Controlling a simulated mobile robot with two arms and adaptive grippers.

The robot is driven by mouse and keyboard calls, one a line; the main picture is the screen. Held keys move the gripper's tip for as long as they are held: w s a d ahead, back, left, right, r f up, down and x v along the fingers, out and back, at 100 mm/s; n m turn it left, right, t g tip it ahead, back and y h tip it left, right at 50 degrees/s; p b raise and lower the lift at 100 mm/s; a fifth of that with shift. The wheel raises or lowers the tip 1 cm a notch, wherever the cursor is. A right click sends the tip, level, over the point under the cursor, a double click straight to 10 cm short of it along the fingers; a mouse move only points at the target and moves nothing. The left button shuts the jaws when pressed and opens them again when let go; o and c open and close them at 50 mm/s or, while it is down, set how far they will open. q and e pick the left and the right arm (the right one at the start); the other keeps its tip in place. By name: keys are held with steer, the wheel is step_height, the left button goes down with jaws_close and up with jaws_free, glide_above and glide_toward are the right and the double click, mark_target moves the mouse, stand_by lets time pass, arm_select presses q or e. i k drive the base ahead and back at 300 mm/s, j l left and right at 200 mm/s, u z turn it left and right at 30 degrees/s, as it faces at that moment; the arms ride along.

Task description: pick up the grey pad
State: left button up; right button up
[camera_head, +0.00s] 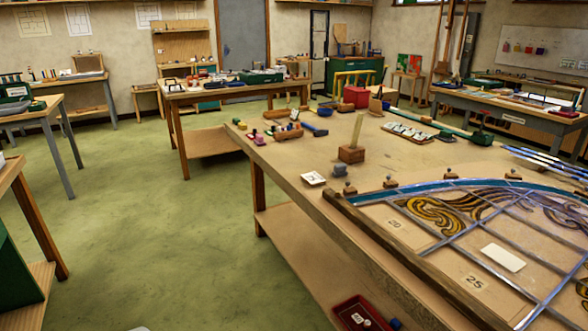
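A small dark grey lump (340,170) lies on the big wooden table, just in front of a wooden block with an upright stick (351,153). It may be the grey pad, but it is too small to be sure. A white square piece with dark marks (313,178) lies to its left, apart from it. Neither of my grippers is in view.
The leaded panel (480,225) fills the table's right front, edged by a wooden batten (410,262) and small knobs. A blue-headed hammer (315,130) and small coloured items lie farther back. A red tray (347,311) is low at the front. Green floor is open left.

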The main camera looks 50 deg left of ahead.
mark_target(340, 170)
steer(key=u, duration=1.2)
steer(key=i+j+z, duration=0.15)
steer(key=z, duration=0.25)
steer(key=i+j+z, duration=0.15)
steer(key=z, duration=0.3)
steer(key=i+j+z, duration=0.1)
steer(key=j+z, duration=0.3)
steer(key=l, duration=0.1)
